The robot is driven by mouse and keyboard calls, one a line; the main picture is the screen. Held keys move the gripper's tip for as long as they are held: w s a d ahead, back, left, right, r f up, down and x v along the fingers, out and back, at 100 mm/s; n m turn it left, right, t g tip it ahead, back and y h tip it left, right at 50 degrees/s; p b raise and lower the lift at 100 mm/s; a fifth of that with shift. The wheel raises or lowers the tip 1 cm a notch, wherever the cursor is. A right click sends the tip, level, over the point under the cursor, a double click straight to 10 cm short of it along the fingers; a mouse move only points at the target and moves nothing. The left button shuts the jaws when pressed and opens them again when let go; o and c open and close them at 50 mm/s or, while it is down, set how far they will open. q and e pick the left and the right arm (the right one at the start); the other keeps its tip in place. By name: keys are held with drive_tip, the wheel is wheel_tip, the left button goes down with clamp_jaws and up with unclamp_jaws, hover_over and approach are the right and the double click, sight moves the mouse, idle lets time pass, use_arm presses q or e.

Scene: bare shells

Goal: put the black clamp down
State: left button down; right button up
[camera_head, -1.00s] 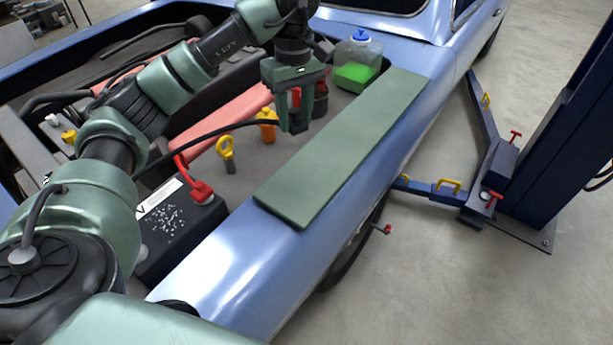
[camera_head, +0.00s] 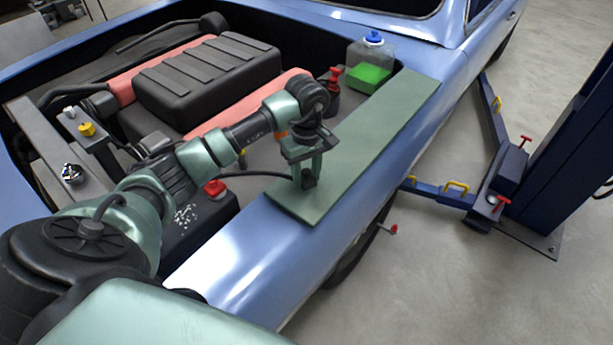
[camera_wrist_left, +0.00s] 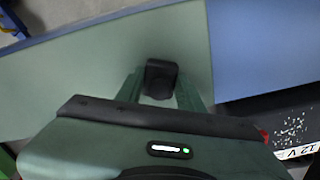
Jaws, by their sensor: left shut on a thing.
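My left gripper (camera_head: 305,176) is shut on the black clamp (camera_head: 309,183), over the near part of the long green board (camera_head: 375,130) that lies along the car's fender. A black cable (camera_head: 255,174) runs to the clamp from the battery side. In the left wrist view the clamp (camera_wrist_left: 161,72) sits between the two green fingers, with the green board (camera_wrist_left: 90,65) behind it. I cannot tell whether the clamp touches the board. My right gripper is not in view.
A reservoir with green fluid (camera_head: 368,72) and a red-topped part (camera_head: 333,90) stand farther back. The board's far part is clear. A blue lift post (camera_head: 575,150) stands at right.

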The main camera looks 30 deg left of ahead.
sight(306, 171)
use_arm(q)
drive_tip(key=shift+f, duration=0.95)
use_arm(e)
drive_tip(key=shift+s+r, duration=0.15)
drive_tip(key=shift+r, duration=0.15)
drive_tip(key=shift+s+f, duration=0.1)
use_arm(q)
drive_tip(key=c, duration=0.9)
unclamp_jaws()
drive_tip(key=shift+f, duration=0.1)
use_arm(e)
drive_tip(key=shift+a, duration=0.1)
use_arm(q)
wheel_tip(306, 171, up, 11)
drive_tip(key=b, duration=0.3)
drive_tip(key=shift+r, duration=0.65)
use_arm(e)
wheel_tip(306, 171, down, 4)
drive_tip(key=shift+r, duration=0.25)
